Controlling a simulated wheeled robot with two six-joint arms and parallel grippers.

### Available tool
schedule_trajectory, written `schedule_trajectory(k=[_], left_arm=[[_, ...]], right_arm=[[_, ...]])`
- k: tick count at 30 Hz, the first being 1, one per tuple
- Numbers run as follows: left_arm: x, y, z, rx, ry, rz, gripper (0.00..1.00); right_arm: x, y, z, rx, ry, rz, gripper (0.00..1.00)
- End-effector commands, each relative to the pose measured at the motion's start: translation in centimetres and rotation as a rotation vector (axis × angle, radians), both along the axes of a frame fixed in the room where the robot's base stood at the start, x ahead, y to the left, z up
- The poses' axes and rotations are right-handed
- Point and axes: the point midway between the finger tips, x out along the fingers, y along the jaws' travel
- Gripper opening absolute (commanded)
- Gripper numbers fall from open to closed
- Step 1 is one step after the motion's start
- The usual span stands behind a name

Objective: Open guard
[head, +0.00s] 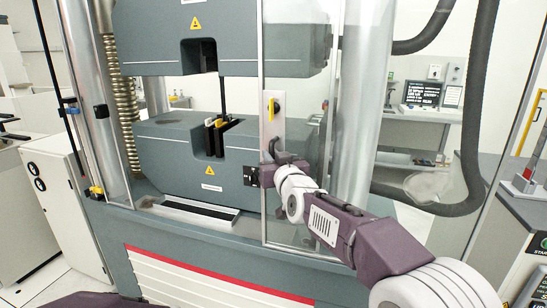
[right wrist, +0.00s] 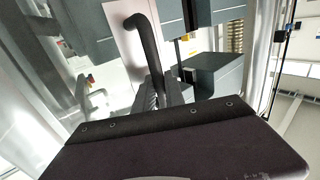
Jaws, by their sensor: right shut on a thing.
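The guard is a clear framed panel (head: 298,90) in front of the right part of the testing machine. Its pale plate (head: 272,128) carries a yellow mark and a dark handle. My right gripper (head: 280,161) is at this plate, shut on the handle. In the right wrist view the black bent handle (right wrist: 146,42) rises from between the fingers of my right gripper (right wrist: 163,94). Another clear panel (head: 112,130) stands at the machine's left side. No pane edge shows across the middle, in front of the grips. My left gripper is not in view.
The machine's upper dark block (head: 155,40) and lower block (head: 165,155) stand behind the guard, with a thin dark specimen (head: 222,94) between them. A thick dark hose (head: 480,100) loops at right. A white cabinet (head: 60,195) stands at left.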

Motion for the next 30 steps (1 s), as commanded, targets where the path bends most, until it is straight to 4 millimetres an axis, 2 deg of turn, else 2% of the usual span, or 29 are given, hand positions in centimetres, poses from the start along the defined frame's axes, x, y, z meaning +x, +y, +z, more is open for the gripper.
schedule_trajectory(k=[2, 3, 4, 13, 16, 30], left_arm=[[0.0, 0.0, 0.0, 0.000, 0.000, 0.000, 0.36], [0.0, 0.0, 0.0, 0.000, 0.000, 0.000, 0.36], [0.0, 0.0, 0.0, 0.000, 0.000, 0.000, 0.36], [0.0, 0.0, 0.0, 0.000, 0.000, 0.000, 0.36], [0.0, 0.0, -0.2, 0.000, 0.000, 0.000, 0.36], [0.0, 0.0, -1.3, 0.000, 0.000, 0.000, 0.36]], right_arm=[[0.0, 0.0, 0.0, -0.001, 0.000, 0.001, 0.00], [0.0, 0.0, 0.0, -0.002, -0.001, 0.001, 0.17], [0.0, 0.0, 0.0, -0.002, -0.001, 0.001, 0.23], [-0.1, 0.0, 0.0, -0.002, -0.001, 0.001, 0.23], [-0.7, -0.2, 0.1, -0.001, -0.002, 0.001, 0.23], [-8.1, -2.2, 0.0, 0.000, -0.002, 0.001, 0.23]])
